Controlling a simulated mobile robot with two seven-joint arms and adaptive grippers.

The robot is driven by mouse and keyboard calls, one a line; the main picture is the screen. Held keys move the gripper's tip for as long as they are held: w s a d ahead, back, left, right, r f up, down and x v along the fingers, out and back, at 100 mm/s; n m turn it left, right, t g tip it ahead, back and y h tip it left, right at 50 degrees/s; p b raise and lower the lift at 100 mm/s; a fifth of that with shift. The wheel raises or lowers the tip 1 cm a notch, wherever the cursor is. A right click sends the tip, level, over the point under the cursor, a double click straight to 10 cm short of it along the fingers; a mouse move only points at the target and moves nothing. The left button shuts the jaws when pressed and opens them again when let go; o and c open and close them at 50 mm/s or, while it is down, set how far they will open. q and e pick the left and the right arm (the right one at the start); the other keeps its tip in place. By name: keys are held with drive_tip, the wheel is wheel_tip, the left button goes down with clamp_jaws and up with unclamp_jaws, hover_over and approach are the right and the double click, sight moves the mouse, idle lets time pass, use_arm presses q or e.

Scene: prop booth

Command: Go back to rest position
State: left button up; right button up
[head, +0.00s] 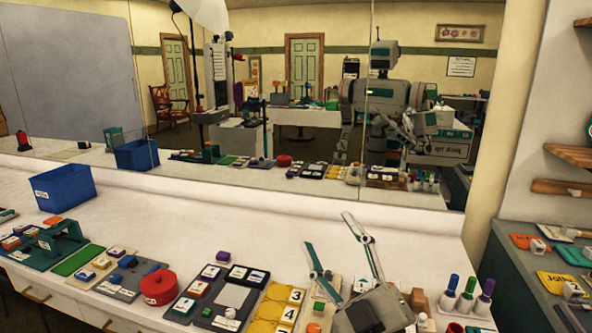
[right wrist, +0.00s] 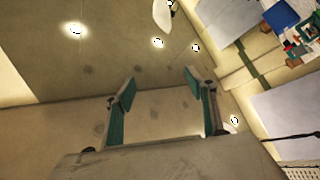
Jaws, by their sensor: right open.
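My right gripper (head: 328,230) rises from the bottom of the head view, over the front of the white counter (head: 200,206). Its two green-and-grey fingers are spread apart and point up, with nothing between them. In the right wrist view the same fingers (right wrist: 160,85) stand apart and empty against walls and ceiling lights. My left gripper does not show directly in either view.
A blue bin (head: 64,187) stands at left. A mirror (head: 300,110) runs behind the counter, whose back strip is clear.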

drive_tip(key=s+d+f+m+g+h, duration=0.2)
drive_tip(key=d+f+m+g+h, duration=0.3)
drive_tip(key=d+f, duration=0.55)
drive_tip(key=s+d+f+m+g+h, duration=0.1)
drive_tip(key=s+d+f+m+h, duration=0.1)
drive_tip(key=d+f+h, duration=0.6)
drive_tip(key=s+d+f+g+h, duration=0.1)
drive_tip(key=s+d+f+g, duration=0.3)
drive_tip(key=s+d+f, duration=0.35)
drive_tip(key=s+d+f+g, duration=0.4)
drive_tip(key=s+f, duration=0.5)
drive_tip(key=f, duration=0.1)
drive_tip(key=w+a+f+m+t+y, duration=0.1)
drive_tip(key=a+f+m+t+y, duration=0.2)
drive_tip(key=a+f+y, duration=0.4)
drive_tip(key=a+f, duration=0.6)
drive_tip(key=a, duration=0.3)
drive_tip(key=shift+w+f+t, duration=0.2)
drive_tip(key=shift+t, duration=0.1)
